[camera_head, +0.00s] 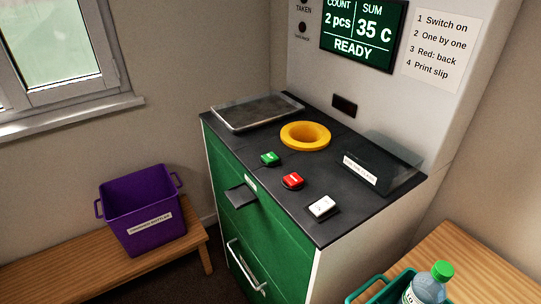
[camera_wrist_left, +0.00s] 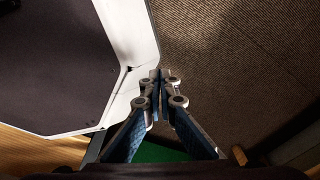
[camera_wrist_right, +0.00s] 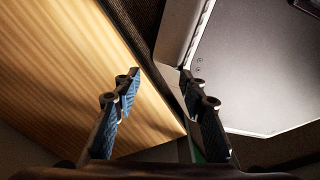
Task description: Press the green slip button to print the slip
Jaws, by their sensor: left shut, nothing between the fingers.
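The green button (camera_head: 269,158) sits on the dark top of the green and white machine (camera_head: 222,124) in the head view, left of the red button (camera_head: 292,181) and the white button (camera_head: 322,207). Nothing touches it. The screen (camera_head: 358,50) reads 2 pcs, 35 C and READY. A dark slot piece (camera_head: 241,196) juts from the green front. My left gripper (camera_wrist_left: 160,78) is shut and empty in the left wrist view. My right gripper (camera_wrist_right: 159,75) is open and empty in the right wrist view. Neither gripper shows in the head view.
A yellow ring (camera_head: 305,135), a metal tray (camera_head: 257,111) and a clear labelled bin (camera_head: 384,166) are on the machine top. A purple crate (camera_head: 143,226) stands on the left bench. A green-capped bottle (camera_head: 428,286) stands at the lower right by a wooden table (camera_head: 470,262).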

